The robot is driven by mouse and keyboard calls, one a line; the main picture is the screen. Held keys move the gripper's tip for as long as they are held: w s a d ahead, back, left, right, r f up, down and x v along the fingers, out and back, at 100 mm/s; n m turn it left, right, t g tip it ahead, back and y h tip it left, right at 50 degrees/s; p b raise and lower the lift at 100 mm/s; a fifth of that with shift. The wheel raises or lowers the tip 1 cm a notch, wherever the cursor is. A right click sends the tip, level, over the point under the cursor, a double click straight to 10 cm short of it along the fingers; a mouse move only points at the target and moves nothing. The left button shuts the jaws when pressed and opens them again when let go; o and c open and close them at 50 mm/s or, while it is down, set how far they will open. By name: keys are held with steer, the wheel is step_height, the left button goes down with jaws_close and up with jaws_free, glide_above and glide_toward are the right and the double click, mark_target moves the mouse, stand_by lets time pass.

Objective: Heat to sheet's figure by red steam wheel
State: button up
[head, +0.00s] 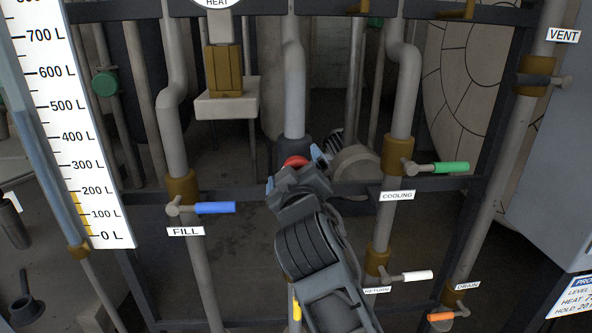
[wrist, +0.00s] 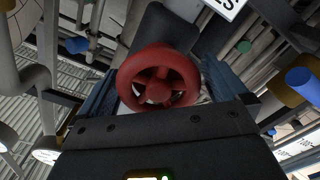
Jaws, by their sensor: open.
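The red steam wheel (wrist: 158,78) is a spoked handwheel that fills the middle of the wrist view. In the head view only a small red part of the wheel (head: 296,161) shows above my gripper, on the central grey pipe; my arm hides the rest. My gripper (head: 293,174) is at the wheel. In the wrist view its blue fingers stand open on the left and right of the wheel, and I cannot tell whether they touch it. The sheet (head: 572,300) shows partly at the lower right edge with level, heat and hold lines; its heat figure is cut off.
The blue fill handle (head: 215,208) is left of my arm. The green cooling handle (head: 450,168), white return handle (head: 417,276) and orange drain handle (head: 441,317) are to the right. A heat dial (head: 217,3) is cut off at the top. A litre scale (head: 75,130) stands left.

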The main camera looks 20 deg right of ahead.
steer(key=c, duration=0.9)
steer(key=shift+m+b, duration=0.3)
steer(key=shift+b, duration=0.1)
steer(key=shift+f+m+b, duration=0.15)
steer(key=shift+m+b, duration=0.35)
steer(key=shift+b, duration=0.05)
steer(key=m+b, duration=0.3)
steer(key=shift+d, duration=0.1)
steer(key=m+b, duration=0.3)
steer(key=m, duration=0.2)
steer(key=shift+d, duration=0.15)
steer(key=shift+s+r+m+b, duration=0.1)
steer(key=shift+r+m+b, duration=0.1)
steer(key=shift+m+b, duration=0.2)
